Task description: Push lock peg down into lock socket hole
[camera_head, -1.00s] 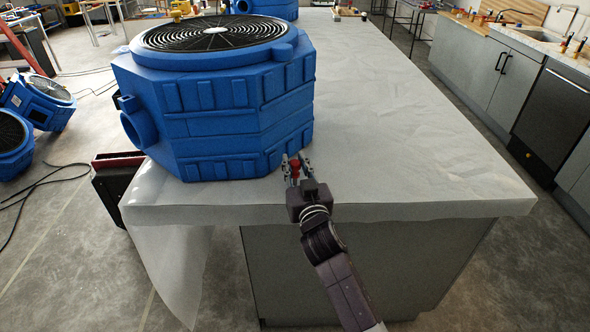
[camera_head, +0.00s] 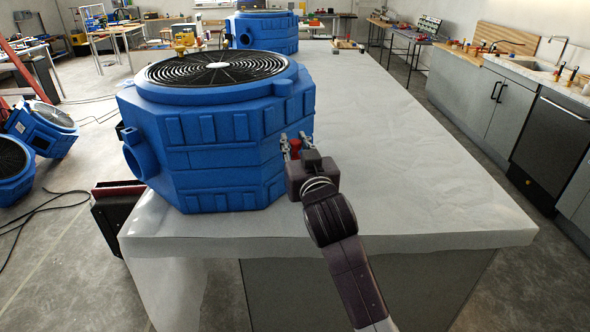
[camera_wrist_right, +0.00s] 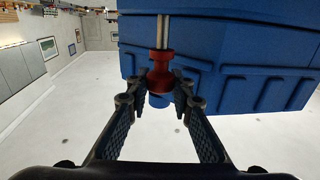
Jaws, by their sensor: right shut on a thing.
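My right gripper (camera_head: 294,147) is shut on the red lock peg (camera_head: 297,150), beside the right face of the large blue air mover (camera_head: 222,160). A small blue cylinder (camera_wrist_right: 158,101) shows between the fingers. I cannot make out the lock socket hole or the shaft's tip. My left gripper is not in view.
The air mover stands on the near left part of a sheet-covered counter (camera_head: 420,185); the counter's right side is clear. A second blue air mover (camera_head: 264,32) stands farther back. More blue units (camera_head: 42,132) are on the floor at left. Grey cabinets (camera_head: 468,95) line the right.

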